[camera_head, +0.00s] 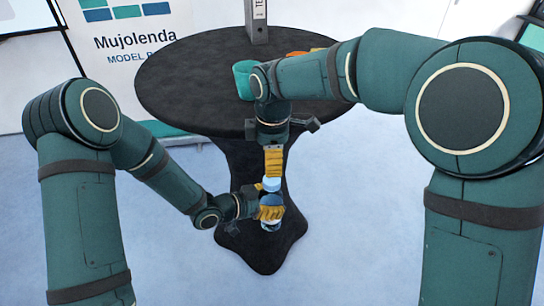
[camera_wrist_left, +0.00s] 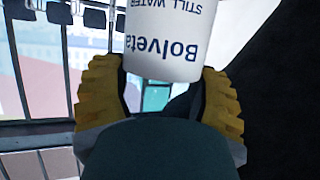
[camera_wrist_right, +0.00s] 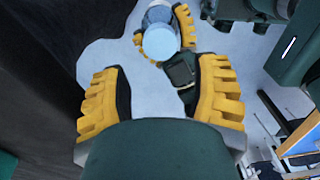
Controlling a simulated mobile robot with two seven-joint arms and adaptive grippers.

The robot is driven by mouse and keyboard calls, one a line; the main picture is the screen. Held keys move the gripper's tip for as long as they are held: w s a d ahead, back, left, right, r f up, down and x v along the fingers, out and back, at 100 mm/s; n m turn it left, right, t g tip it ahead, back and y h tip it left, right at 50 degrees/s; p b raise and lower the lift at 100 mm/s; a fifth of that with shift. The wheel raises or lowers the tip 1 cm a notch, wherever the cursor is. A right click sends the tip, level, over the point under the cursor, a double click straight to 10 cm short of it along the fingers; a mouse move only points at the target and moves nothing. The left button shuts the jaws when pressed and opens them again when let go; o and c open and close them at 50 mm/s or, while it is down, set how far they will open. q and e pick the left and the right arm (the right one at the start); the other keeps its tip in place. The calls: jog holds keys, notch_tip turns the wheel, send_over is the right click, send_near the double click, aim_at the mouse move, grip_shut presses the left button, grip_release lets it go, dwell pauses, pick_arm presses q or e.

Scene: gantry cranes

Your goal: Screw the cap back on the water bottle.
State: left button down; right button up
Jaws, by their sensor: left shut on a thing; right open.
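My left gripper (camera_head: 270,211) is shut on the water bottle (camera_head: 271,227), held out in front of the table. In the left wrist view the bottle's white label (camera_wrist_left: 165,45) reads upside down between the yellow fingers. The light blue cap (camera_head: 271,184) shows at the top of the bottle; as a round disc (camera_wrist_right: 159,42) it covers the bottle's top in the right wrist view. I cannot tell whether it is threaded on. My right gripper (camera_head: 273,172) is directly above, pointing down. Its fingers (camera_wrist_right: 160,80) are open and empty, with the cap beyond their tips.
A round black table (camera_head: 190,85) stands behind the grippers. It bears a teal cup (camera_head: 243,82), a grey binder (camera_head: 257,22) and an orange thing (camera_head: 298,53), partly hidden by my right arm. The table's dark foot is below the bottle. Pale floor lies open on both sides.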

aim_at(272, 179)
jog(key=shift+r+n, duration=0.25)
jog(key=shift+n, duration=0.15)
jog(key=shift+f, duration=4.05)
jog(key=shift+o, duration=0.2)
grip_shut()
jog(key=shift+m, duration=1.7)
jog(key=shift+o, duration=0.6)
grip_release()
